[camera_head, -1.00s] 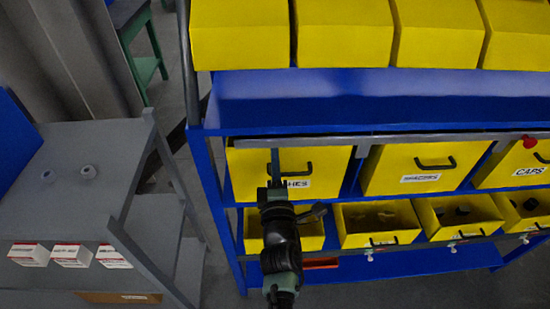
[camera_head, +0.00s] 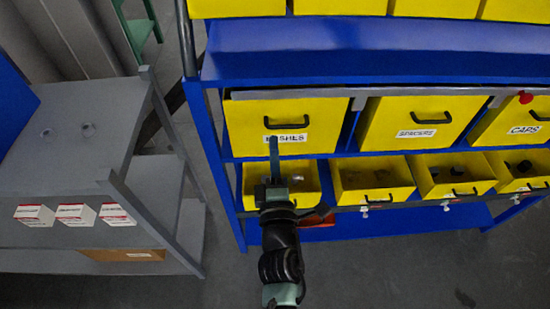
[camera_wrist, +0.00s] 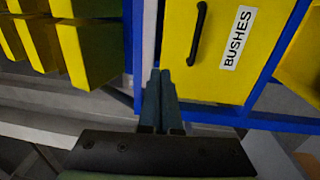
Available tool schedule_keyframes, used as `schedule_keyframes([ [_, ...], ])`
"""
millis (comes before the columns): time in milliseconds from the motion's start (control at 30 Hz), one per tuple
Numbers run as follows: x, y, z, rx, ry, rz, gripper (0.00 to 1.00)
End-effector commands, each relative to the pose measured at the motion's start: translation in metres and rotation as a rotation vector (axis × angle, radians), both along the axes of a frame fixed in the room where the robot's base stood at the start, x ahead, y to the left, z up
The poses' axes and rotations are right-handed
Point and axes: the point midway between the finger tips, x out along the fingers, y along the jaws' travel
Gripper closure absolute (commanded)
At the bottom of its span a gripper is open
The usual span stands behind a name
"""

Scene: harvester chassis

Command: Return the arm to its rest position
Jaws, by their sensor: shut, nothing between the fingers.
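My gripper (camera_head: 274,150) is in front of the blue rack, over the lower row of bins. Its fingers are together with nothing between them; they also show shut in the wrist view (camera_wrist: 160,85). The yellow drawer labelled BUSHES (camera_head: 290,106) is just beyond the fingertips in the head view, and it fills the upper right of the wrist view (camera_wrist: 215,40). My arm reaches up from the bottom middle of the head view. It hides part of the lower left bin (camera_head: 308,178).
The blue rack (camera_head: 330,60) also holds drawers labelled SPACERS (camera_head: 415,118) and CAPS (camera_head: 518,122). Open yellow bins (camera_head: 372,178) line the row below. A grey shelf unit (camera_head: 85,110) with several white-and-red boxes (camera_head: 75,214) stands at left. Grey floor is clear in front.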

Motion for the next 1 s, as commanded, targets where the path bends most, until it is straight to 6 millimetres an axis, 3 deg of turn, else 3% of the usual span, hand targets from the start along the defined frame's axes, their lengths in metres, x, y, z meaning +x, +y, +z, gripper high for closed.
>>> schedule_keyframes([
  [133, -0.016, -0.001, -0.002, -0.001, 0.002, -0.001, 1.0],
  [400, -0.023, -0.001, 0.0, -0.001, 0.001, -0.001, 1.0],
  [467, -0.019, -0.001, 0.009, 0.019, -0.016, -0.004, 1.0],
  [533, -0.011, -0.004, 0.031, 0.08, -0.054, -0.014, 1.0],
  [667, 0.006, -0.011, 0.11, 0.3, -0.184, -0.018, 1.0],
  [767, 0.009, -0.015, 0.188, 0.532, -0.306, 0.02, 1.0],
  [867, -0.004, -0.015, 0.264, 0.772, -0.416, 0.106, 1.0],
  [900, -0.013, -0.013, 0.294, 0.865, -0.457, 0.155, 1.0],
  [1000, -0.044, -0.007, 0.359, 1.082, -0.532, 0.302, 1.0],
])
